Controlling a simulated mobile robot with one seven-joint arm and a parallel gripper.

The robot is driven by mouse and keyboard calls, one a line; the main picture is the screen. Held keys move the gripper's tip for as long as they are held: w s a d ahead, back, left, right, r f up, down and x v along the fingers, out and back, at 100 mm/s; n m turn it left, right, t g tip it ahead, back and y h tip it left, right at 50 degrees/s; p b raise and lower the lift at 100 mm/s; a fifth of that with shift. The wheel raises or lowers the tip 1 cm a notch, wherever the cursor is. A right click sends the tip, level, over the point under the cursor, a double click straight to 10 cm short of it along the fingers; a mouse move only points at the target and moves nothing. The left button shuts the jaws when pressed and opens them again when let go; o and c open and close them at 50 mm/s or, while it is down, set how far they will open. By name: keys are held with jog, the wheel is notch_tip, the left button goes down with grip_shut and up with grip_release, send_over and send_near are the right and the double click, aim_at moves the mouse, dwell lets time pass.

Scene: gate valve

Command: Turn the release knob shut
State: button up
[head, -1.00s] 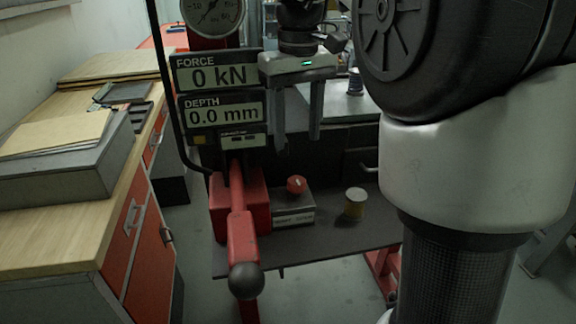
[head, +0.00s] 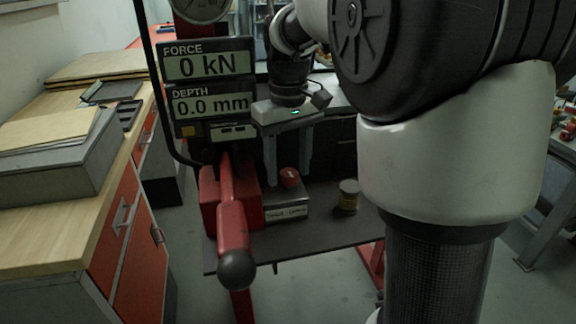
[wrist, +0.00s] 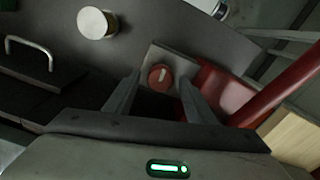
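The red release knob (head: 289,177) sits on top of a small grey metal block (head: 287,207) with a label on its front, on the dark shelf. In the wrist view the round red knob (wrist: 160,77) shows a pale mark on its face. My gripper (head: 287,178) points down over the block, its two fingers apart. In the wrist view my gripper (wrist: 153,88) has one finger on each side of the knob in the picture, with gaps to both. I cannot tell whether the fingertips are down to the knob's height. Nothing is held.
A red press body with a ball-ended lever (head: 235,230) stands just left of the block. A yellow-and-grey can (head: 348,196) stands to its right. The force and depth display panel (head: 208,85) rises behind. A wooden bench (head: 60,235) is at the left.

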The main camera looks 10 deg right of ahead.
aim_at(289, 172)
jog(key=c, duration=0.9)
jog(key=shift+r+m+p, duration=0.15)
jog(key=shift+m+p, duration=0.35)
jog(key=shift+m, duration=0.3)
jog(key=o, duration=1)
jog(key=shift+r+p, duration=2.05)
jog(key=shift+r, duration=6.55)
